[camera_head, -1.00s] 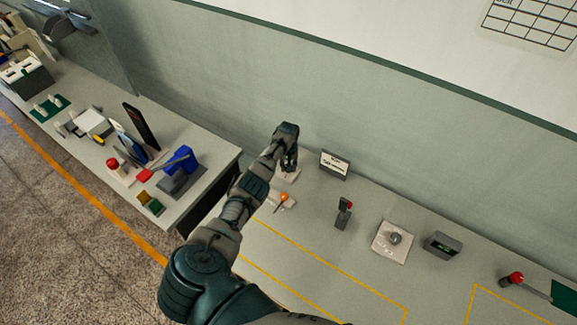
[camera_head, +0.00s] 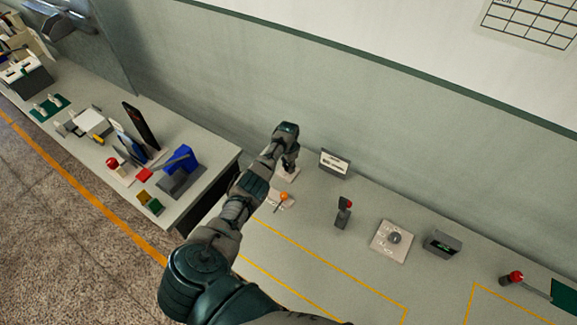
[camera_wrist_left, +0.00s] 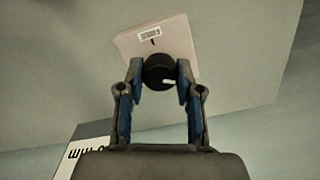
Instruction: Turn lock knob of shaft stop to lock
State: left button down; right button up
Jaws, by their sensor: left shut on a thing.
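The lock knob (camera_wrist_left: 158,72) is a round black knob with a short white mark, seen in the left wrist view on a pale square plate (camera_wrist_left: 140,42). The plate bears a small printed label. My left gripper (camera_wrist_left: 160,77) is shut on the knob, one blue-padded finger on each side. In the head view the gripper (camera_head: 289,163) points down over the pale plate (camera_head: 288,176) at the back left of the table, and hides the knob there. My right gripper is not in view.
A sign block (camera_head: 334,163) stands close right of the gripper, by the wall. An orange-knobbed lever (camera_head: 283,197) is just in front. A red-topped post (camera_head: 344,212), a plate with a grey knob (camera_head: 393,239) and a dark box (camera_head: 442,244) stand further right.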

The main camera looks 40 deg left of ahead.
pick_arm(q)
jog(key=m, duration=0.4)
jog(key=shift+w+r, duration=0.15)
jog(key=shift+a+m+b, duration=0.1)
jog(key=shift+m+b, duration=0.2)
jog(key=shift+m, duration=1.4)
jog(key=shift+r, duration=0.1)
jog(key=c, duration=0.8)
grip_release()
jog(key=shift+o, duration=0.2)
jog(key=shift+f, duration=0.2)
